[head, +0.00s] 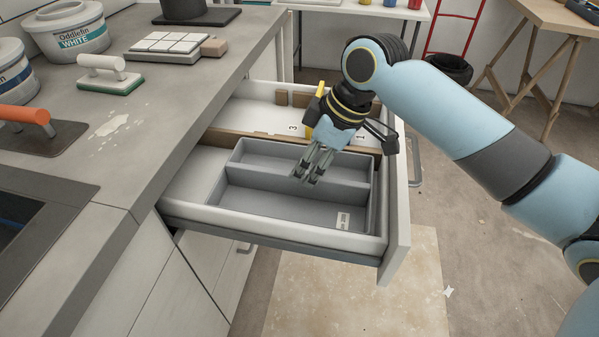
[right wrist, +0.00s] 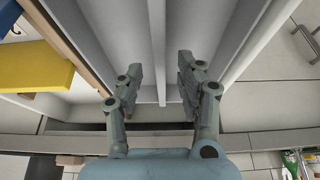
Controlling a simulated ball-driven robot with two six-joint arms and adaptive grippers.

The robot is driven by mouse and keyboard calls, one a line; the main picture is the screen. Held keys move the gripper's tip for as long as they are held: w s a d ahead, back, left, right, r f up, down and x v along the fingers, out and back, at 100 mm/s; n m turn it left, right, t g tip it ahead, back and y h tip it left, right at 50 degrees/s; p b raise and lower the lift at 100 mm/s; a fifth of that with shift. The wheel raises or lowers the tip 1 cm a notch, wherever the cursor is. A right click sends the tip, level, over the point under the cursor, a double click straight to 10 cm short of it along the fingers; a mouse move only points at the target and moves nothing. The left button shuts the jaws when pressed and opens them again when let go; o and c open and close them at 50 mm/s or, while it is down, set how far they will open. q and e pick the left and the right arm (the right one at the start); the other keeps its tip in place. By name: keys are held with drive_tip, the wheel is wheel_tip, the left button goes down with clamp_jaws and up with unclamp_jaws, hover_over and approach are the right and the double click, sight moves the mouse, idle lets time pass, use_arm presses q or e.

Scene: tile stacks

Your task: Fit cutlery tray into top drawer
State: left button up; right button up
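The grey cutlery tray (head: 262,203) lies inside the open white top drawer (head: 397,215), in its near part, and looks level. A lengthwise divider splits the tray, and a small white label is at its near right corner. My right gripper (head: 309,180) points down over the tray's divider. In the right wrist view its two fingers (right wrist: 160,75) are apart, with the tray's divider (right wrist: 157,40) showing between them; I see no contact. Whether the tray rests fully on the drawer floor cannot be told. My left gripper is not in view.
A wooden strip (head: 226,138) crosses the drawer behind the tray. A yellow object (right wrist: 30,72) is beyond it, partly hidden by my arm in the head view. The worktop (head: 175,100) at left holds buckets, a float and a tile stack (head: 170,43).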

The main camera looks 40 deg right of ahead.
drive_tip(key=p+v, duration=0.1)
drive_tip(key=v, duration=0.6)
drive_tip(key=shift+s, duration=0.1)
